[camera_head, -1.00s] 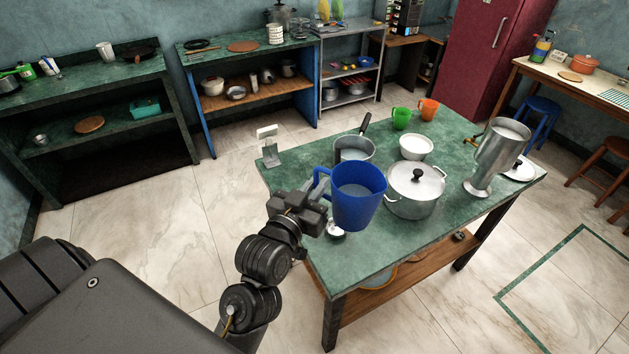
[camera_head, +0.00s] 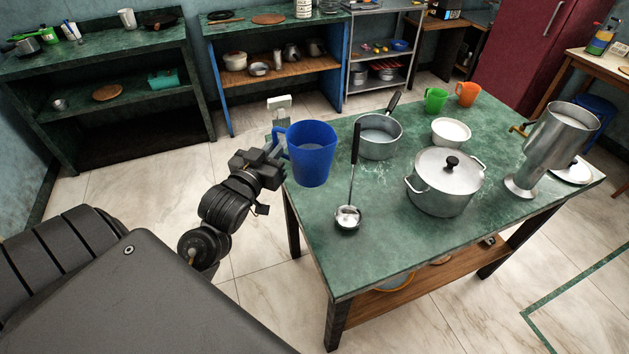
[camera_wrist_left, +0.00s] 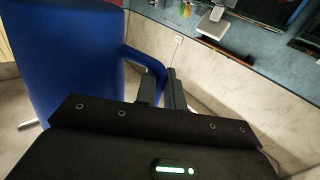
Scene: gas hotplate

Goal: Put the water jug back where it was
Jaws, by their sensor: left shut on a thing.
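The blue water jug (camera_head: 311,155) is upright in the head view, at the left edge of the green table. My left gripper (camera_head: 277,152) is shut on the jug's handle, on the jug's left side. In the left wrist view the jug (camera_wrist_left: 70,65) fills the left, and its handle runs into the jaws of my gripper (camera_wrist_left: 160,88). The jug appears held above the tabletop; its exact height I cannot tell. My right gripper is not in view.
On the green table (camera_head: 385,258) stand a saucepan (camera_head: 378,148), a ladle (camera_head: 348,217), a lidded pot (camera_head: 445,185), a white bowl (camera_head: 450,132), green (camera_head: 435,99) and orange (camera_head: 467,93) mugs and a tall metal vessel (camera_head: 548,140). The table's front area is clear.

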